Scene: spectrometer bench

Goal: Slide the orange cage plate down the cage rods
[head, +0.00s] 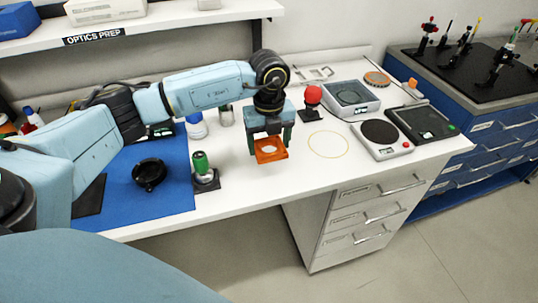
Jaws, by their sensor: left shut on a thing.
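The orange cage plate (270,150) is a square plate with a round opening, seen in the head view over the white bench, left of the yellow ring. My left gripper (269,140) points down and is shut on the orange cage plate, one finger at each side. The plate looks roughly level, above the bench top. I cannot make out the cage rods; the gripper and plate may hide them. My right gripper is not in view.
A green-topped post on a dark base (203,172) stands left of the plate. A black ring-shaped part (149,174) lies on the blue mat (170,200). Balances (384,137) stand further right.

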